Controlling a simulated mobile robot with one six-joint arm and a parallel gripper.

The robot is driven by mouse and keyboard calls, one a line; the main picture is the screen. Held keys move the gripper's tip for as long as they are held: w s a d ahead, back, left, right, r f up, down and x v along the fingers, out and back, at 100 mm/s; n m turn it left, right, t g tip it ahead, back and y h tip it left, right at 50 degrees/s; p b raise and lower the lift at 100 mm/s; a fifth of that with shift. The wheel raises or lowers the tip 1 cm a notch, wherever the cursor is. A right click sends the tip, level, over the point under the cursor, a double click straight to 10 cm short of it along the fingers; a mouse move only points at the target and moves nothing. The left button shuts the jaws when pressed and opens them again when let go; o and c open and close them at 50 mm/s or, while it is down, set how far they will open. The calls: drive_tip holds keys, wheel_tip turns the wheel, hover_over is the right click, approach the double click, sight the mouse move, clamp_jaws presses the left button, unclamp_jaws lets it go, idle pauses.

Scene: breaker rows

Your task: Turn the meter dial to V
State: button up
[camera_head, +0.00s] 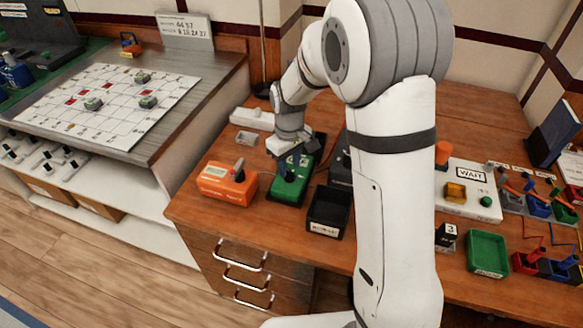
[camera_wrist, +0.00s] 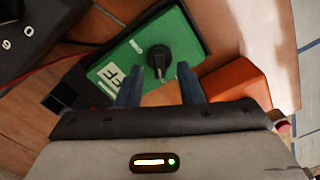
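The green meter (camera_head: 288,188) lies on the wooden bench below my gripper (camera_head: 291,152) in the head view. Its black dial (camera_wrist: 158,61) stands up from the green face in the wrist view. The dial's pointing direction is unclear.
An orange box (camera_head: 227,184) with a knob stands left of the meter. A black bin (camera_head: 328,207) is to its right. A dark device (camera_wrist: 33,26) with cables is close by at upper left in the wrist view. The bench's front edge is near.

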drive_tip(key=shift+f, duration=1)
drive_tip(key=shift+c, duration=0.3)
clamp_jaws()
drive_tip(key=shift+d, duration=0.15)
